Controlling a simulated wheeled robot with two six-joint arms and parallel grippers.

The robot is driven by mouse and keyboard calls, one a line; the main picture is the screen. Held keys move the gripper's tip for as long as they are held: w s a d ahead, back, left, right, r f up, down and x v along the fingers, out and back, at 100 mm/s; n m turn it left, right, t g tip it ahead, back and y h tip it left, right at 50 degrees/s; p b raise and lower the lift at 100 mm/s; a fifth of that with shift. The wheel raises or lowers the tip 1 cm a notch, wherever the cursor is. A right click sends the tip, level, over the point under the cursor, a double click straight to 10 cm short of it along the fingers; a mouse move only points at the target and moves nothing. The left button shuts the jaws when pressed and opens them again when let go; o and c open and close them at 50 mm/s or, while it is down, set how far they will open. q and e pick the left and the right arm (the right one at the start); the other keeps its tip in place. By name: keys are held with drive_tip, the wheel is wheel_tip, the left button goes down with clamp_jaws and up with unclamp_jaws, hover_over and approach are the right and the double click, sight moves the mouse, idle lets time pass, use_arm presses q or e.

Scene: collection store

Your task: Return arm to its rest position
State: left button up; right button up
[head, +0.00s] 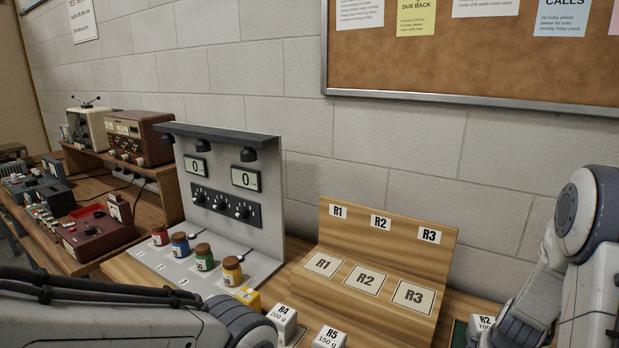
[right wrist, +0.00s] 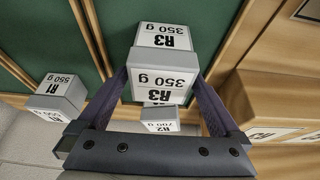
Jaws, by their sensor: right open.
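My right gripper (right wrist: 161,74) is open in the right wrist view. A white and grey R3 350 g block (right wrist: 163,85) appears between its fingers; I cannot tell whether they touch it. An R2 700 g block (right wrist: 159,118) is partly hidden behind the gripper, and an R1 550 g block (right wrist: 57,93) is at the left. In the head view my right arm (head: 581,240) comes in at the right edge, with its gripper out of frame. My left arm (head: 130,312) crosses the bottom left, and its gripper is not visible.
A wooden stepped stand (head: 372,272) marked R1, R2, R3 holds no blocks. R4 (head: 285,318) and R5 (head: 329,338) blocks stand in front. A grey panel (head: 232,165) with two displays and several coloured jars is left of it. Radio equipment (head: 135,137) fills the far left.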

wheel_tip(320, 180, down, 2)
drive_tip(key=shift+f+b, duration=0.1)
drive_tip(key=shift+b, duration=0.65)
drive_tip(key=p+v, duration=0.9)
drive_tip(key=v, duration=0.3)
drive_tip(key=b+x, duration=0.9)
drive_tip(key=x, duration=0.3)
drive_tip(key=shift+f, duration=0.25)
wheel_tip(320, 180, up, 5)
drive_tip(key=p, duration=0.4)
drive_tip(key=shift+s+d+r+b, duration=0.15)
drive_tip(key=shift+s+b, duration=0.15)
drive_tip(key=shift+s, duration=0.15)
drive_tip(key=shift+r, duration=0.1)
